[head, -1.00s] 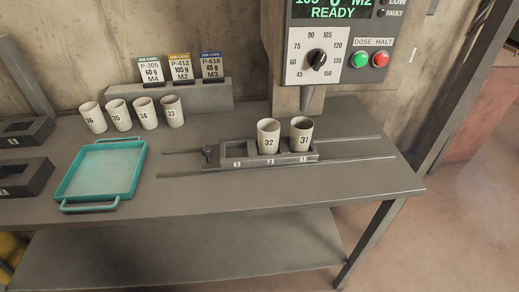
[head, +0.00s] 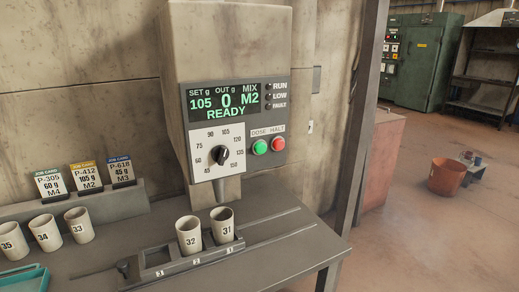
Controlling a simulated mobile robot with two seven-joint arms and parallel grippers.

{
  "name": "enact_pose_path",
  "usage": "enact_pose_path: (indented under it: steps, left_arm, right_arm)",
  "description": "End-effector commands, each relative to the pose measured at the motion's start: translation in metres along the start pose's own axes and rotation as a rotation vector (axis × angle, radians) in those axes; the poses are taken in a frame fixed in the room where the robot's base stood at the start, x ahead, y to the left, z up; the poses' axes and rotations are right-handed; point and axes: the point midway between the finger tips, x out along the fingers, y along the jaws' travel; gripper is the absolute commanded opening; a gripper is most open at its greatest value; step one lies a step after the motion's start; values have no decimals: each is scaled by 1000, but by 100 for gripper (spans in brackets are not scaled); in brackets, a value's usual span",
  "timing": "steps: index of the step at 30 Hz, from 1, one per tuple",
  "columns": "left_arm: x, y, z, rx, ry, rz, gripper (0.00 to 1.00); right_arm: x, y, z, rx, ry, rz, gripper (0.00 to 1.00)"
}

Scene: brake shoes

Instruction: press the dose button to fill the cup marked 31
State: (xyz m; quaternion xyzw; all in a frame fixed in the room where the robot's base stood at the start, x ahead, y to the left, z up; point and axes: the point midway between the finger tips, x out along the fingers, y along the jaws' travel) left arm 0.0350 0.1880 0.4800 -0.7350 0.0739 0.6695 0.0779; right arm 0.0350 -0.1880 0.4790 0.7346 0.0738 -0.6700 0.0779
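The cup marked 31 (head: 223,227) stands upright in slot 1 of the sliding holder (head: 170,267), at its right end, below the dispenser nozzle (head: 223,190). The cup marked 32 (head: 189,238) stands beside it in slot 2; slot 3 looks empty. The green dose button (head: 260,147) is on the dispenser panel, left of the red halt button (head: 279,144). The display (head: 225,103) reads set 105 g, out 0, mix M2, READY. The dial (head: 220,155) sits below the display. Neither gripper is in view.
Cups 33 (head: 79,226), 34 (head: 46,233) and 35 (head: 13,242) stand at left before the job cards (head: 86,177). A teal tray (head: 28,282) is at the lower left corner. A dark post (head: 358,110) stands right of the dispenser.

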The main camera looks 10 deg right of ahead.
Motion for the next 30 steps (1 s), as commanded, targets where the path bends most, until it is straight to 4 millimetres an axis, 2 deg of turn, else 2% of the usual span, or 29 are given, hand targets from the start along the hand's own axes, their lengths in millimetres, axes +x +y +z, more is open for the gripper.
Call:
enact_pose_path:
  steps: [5, 18, 30]
  left_arm:
    - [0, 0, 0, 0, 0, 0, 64]
    - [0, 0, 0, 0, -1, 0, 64]
    - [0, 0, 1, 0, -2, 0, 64]
  right_arm:
    - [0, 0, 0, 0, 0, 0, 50]
    - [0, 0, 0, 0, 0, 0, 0]
    - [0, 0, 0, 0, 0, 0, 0]
